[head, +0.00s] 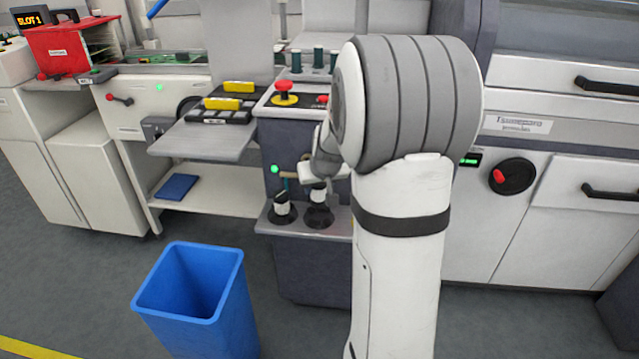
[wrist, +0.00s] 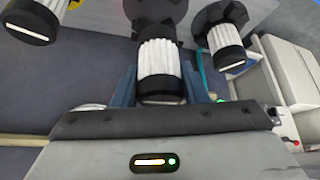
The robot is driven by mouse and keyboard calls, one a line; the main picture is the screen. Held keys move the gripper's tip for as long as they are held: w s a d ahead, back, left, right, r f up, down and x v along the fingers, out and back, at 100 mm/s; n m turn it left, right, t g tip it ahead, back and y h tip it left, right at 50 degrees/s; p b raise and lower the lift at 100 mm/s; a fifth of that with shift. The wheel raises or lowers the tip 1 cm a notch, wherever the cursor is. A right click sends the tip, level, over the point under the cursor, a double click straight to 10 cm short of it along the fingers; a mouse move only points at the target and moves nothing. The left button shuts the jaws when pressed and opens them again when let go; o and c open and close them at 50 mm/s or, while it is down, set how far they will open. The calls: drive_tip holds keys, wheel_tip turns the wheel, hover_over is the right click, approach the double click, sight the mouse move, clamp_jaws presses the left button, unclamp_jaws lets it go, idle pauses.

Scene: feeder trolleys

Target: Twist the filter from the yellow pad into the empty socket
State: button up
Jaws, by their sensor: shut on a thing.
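My gripper (head: 317,178) is shut on a filter (wrist: 160,68) with a white pleated body and a black cap. In the wrist view the filter's far end meets a black knobbed socket (wrist: 155,10). I cannot tell whether it is seated. In the head view this filter (head: 318,195) stands upright over the black socket (head: 318,217) on the grey ledge. A second filter (wrist: 228,42) stands in the neighbouring socket (head: 283,216). A third filter (wrist: 38,16) is at the upper left of the wrist view, with a sliver of yellow (wrist: 76,4) near it; my arm hides that area in the head view.
A blue bin (head: 195,285) stands on the floor in front. A grey shelf (head: 205,140) with yellow-topped black parts juts out left of the ledge. A red emergency button (head: 284,88) sits above. The floor between bin and trolleys is clear.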

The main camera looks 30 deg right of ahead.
sight(318, 203)
drive_tip(key=shift+f+b, duration=2.05)
drive_tip(key=shift+f, duration=0.75)
drive_tip(key=shift+b, duration=0.35)
drive_tip(key=shift+n+y+b, duration=0.7)
drive_tip(key=shift+n+b, duration=0.6)
drive_tip(key=shift+b, duration=1.55)
drive_tip(key=shift+n+y+b, duration=0.8)
drive_tip(key=shift+n+b, duration=0.7)
drive_tip(key=shift+b, duration=0.5)
drive_tip(key=shift+n+y+b, duration=0.3)
drive_tip(key=shift+n+b, duration=0.1)
drive_tip(key=shift+n, duration=0.3)
